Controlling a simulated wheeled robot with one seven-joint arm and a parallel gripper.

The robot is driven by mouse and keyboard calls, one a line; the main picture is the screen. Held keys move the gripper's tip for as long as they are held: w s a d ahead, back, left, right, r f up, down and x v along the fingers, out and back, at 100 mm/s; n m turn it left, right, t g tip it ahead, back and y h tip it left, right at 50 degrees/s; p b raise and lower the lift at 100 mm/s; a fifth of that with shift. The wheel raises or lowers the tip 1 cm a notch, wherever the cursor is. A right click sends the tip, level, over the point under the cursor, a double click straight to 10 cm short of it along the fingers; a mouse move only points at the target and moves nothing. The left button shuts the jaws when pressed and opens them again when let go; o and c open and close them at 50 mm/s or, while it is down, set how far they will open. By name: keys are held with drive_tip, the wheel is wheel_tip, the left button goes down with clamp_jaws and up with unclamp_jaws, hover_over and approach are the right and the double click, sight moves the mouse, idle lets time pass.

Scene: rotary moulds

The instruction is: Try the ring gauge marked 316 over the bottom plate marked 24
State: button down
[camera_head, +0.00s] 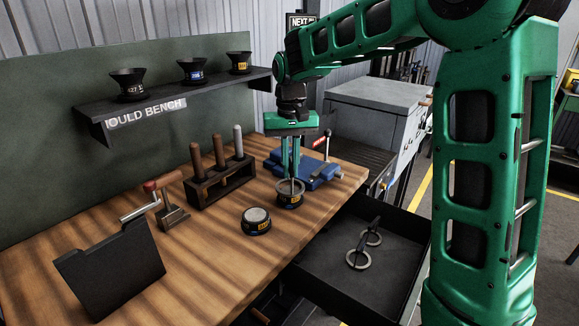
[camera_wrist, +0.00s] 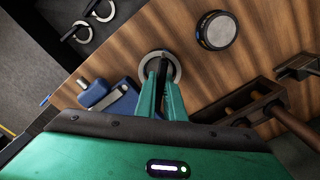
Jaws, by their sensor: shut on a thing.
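My gripper (camera_head: 292,180) points down over the front edge of the bench. Its fingers (camera_wrist: 163,68) are shut on a dark, narrow piece that looks like the handle of a ring gauge. A pale grey ring (camera_wrist: 174,72) shows below the fingertips. In the head view it is at the top of a black bottom plate with a yellow label (camera_head: 289,203). I cannot tell whether the ring is around the plate or resting on it. A second bottom plate (camera_head: 256,221) stands to the left, also in the wrist view (camera_wrist: 216,30). Their marks are too small to read.
Two ring gauges with dark handles lie in the open drawer (camera_head: 400,281). A blue fixture (camera_head: 318,178) stands close behind my gripper. A rack of handled tools (camera_head: 219,181), a small stand (camera_head: 172,214) and a dark panel (camera_head: 110,271) are further left. Black funnel-shaped moulds line the shelf (camera_head: 170,100).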

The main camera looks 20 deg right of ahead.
sight(291, 165)
drive_tip(key=shift+f, duration=1.6)
idle(1.8)
drive_tip(key=shift+r, duration=0.15)
drive_tip(key=shift+r, duration=3.6)
